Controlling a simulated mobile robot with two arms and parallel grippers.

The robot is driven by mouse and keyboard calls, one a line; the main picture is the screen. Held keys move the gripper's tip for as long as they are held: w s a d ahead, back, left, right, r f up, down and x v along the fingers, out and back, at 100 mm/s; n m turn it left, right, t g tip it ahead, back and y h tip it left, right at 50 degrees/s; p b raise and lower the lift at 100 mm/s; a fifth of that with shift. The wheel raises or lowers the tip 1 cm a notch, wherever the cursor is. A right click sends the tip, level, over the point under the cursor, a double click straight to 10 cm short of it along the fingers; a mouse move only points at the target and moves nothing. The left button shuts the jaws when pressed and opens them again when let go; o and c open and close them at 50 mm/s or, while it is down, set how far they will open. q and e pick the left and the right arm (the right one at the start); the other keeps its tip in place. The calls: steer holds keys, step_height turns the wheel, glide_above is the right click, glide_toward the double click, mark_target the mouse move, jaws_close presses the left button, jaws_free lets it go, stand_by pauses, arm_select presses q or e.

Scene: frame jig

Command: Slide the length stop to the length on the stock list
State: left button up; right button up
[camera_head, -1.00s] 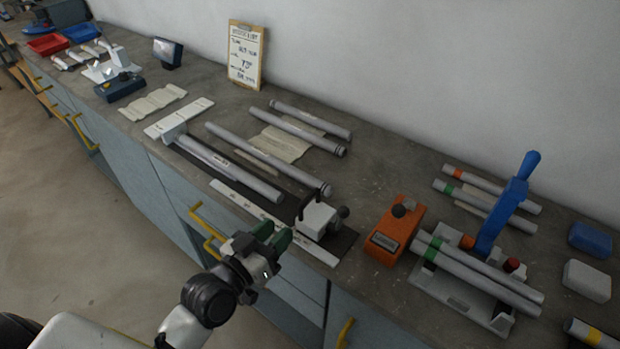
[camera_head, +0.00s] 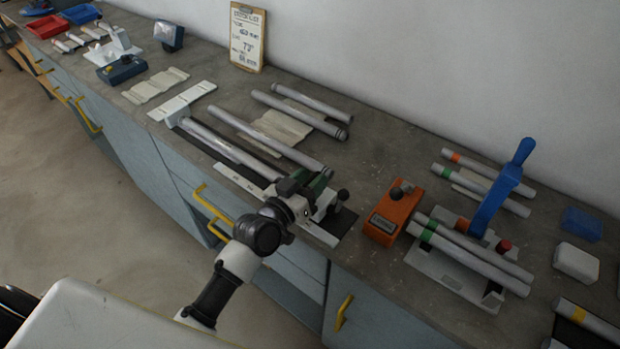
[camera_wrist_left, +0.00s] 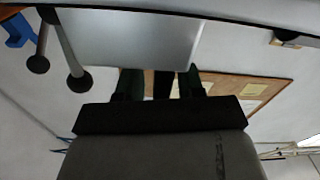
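The length stop (camera_head: 324,203) is a white block with a dark knob at its right, on the dark rail of the jig near the bench's front edge. A grey tube (camera_head: 230,150) lies along the jig to its left. My left gripper (camera_head: 318,182) is at the stop, partly covering it. In the left wrist view its dark green fingers (camera_wrist_left: 160,84) stand apart, with a dark upright piece between them and light gaps on both sides. The stop's white body (camera_wrist_left: 130,40) fills the top there. The stock list (camera_head: 247,38) stands against the wall; its writing is too blurred to read surely. My right gripper is out of view.
A white scale strip (camera_head: 234,177) runs along the jig's front. Loose tubes (camera_head: 300,106) lie behind it. An orange box (camera_head: 393,215) and a blue-handled tool (camera_head: 503,188) stand to the right. Yellow drawer handles (camera_head: 213,203) stick out below the bench edge.

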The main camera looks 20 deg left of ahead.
arm_select(q)
steer(key=c, duration=0.6)
jaws_close()
steer(key=w+a+b, duration=0.1)
steer(key=a, duration=0.1)
steer(key=w+a+b, duration=0.1)
steer(key=a, duration=0.2)
steer(key=a+b, duration=0.1)
steer(key=a, duration=0.1)
steer(key=shift+w+a, duration=0.3)
steer(key=shift+w, duration=0.1)
steer(key=o, duration=0.6)
jaws_free()
